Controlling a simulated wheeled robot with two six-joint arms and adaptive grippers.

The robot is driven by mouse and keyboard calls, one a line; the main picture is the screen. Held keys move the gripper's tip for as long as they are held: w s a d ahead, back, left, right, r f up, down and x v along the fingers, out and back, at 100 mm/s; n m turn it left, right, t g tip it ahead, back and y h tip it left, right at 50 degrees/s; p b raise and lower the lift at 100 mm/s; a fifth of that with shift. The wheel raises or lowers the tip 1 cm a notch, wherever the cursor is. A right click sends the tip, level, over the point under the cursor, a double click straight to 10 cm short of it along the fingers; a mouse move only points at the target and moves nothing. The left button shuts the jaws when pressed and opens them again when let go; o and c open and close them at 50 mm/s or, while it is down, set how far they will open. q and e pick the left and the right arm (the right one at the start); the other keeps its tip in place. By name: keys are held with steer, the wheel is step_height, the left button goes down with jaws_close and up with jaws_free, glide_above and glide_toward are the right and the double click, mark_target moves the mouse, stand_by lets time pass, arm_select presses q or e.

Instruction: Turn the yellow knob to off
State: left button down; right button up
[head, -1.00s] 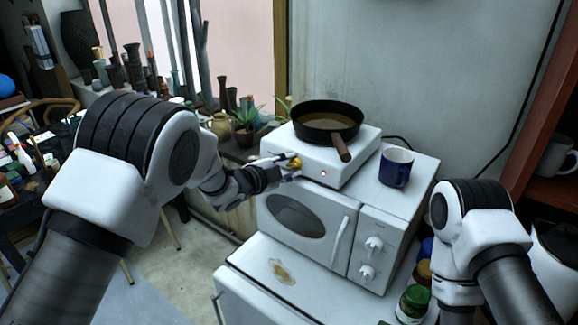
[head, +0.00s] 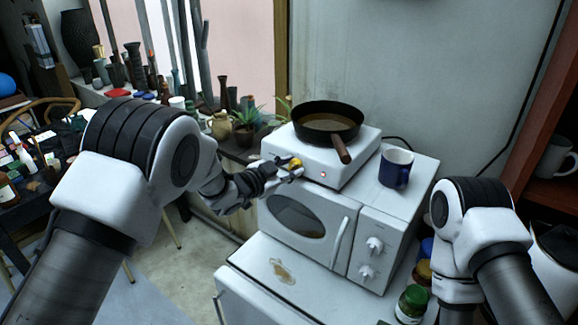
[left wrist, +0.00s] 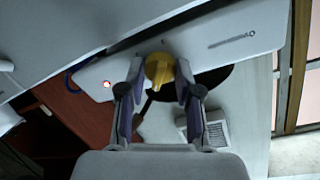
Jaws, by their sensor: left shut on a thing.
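The yellow knob (head: 296,163) is on the front face of the white hot plate (head: 352,168). My left gripper (head: 286,168) reaches it from the left and is shut on it. In the left wrist view the knob (left wrist: 158,70) sits between the two fingertips of my left gripper (left wrist: 159,78), its ridge near upright in that picture. A small red light (head: 322,174) shows on the hot plate's front, right of the knob; it also glows in the left wrist view (left wrist: 107,84). My right arm shows at the right, but its gripper is out of view.
A black frying pan (head: 329,119) stands on the hot plate, its brown handle pointing forward. The hot plate sits on a white microwave (head: 305,222). A blue mug (head: 395,169) stands to the right. Potted plants (head: 245,125) and vases stand behind my left gripper.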

arm_select(q)
steer(key=n, duration=0.3)
steer(key=shift+r+n+p, duration=0.1)
steer(key=shift+n+p, duration=0.3)
steer(key=shift+n+t+p, duration=0.4)
steer(key=shift+n, duration=1.6)
steer(key=c, duration=0.8)
jaws_free()
